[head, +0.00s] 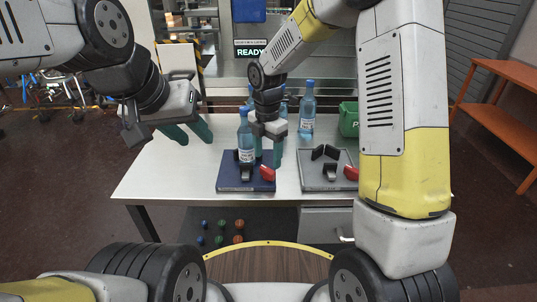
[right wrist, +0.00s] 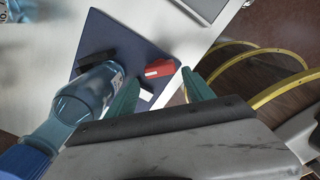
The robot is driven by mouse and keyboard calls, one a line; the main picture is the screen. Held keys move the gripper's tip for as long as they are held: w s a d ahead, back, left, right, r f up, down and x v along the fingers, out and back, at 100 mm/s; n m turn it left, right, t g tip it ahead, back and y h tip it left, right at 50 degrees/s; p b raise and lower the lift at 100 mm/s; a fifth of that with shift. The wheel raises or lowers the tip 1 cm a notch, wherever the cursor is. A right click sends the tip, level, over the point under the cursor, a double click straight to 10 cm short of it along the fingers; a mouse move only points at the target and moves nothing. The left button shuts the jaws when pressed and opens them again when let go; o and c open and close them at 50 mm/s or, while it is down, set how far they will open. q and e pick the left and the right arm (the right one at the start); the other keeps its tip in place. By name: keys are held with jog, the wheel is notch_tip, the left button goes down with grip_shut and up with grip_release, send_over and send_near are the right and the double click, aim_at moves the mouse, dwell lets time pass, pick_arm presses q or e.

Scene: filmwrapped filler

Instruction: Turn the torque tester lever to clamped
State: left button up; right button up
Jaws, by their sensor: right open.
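A dark blue fixture plate (head: 230,184) on the table holds an upright blue bottle (head: 246,143), black jaw blocks and a red lever (head: 267,173). In the right wrist view, the red lever (right wrist: 159,68) lies beyond the gap between my right fingers, and the bottle (right wrist: 88,102) stands just left of them. My right gripper (head: 268,158) is open and empty above the plate, beside the bottle. A second, grey plate (head: 315,184) carries black blocks and its own red lever (head: 350,172). I cannot tell which is the torque tester. My left gripper (head: 187,136) is open and empty, left of the plates.
More blue bottles (head: 307,108) stand behind the plates, with a green box (head: 349,119) to the right. A screen (head: 250,52) reads READY. Coloured knobs (head: 221,223) show below the table edge. The table's left side (head: 150,180) is clear. Orange shelving (head: 500,110) stands far right.

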aim_at(267, 169)
notch_tip(267, 169, down, 5)
jog(key=shift+f, duration=0.1)
dwell(0.3)
jog(key=c, duration=1.1)
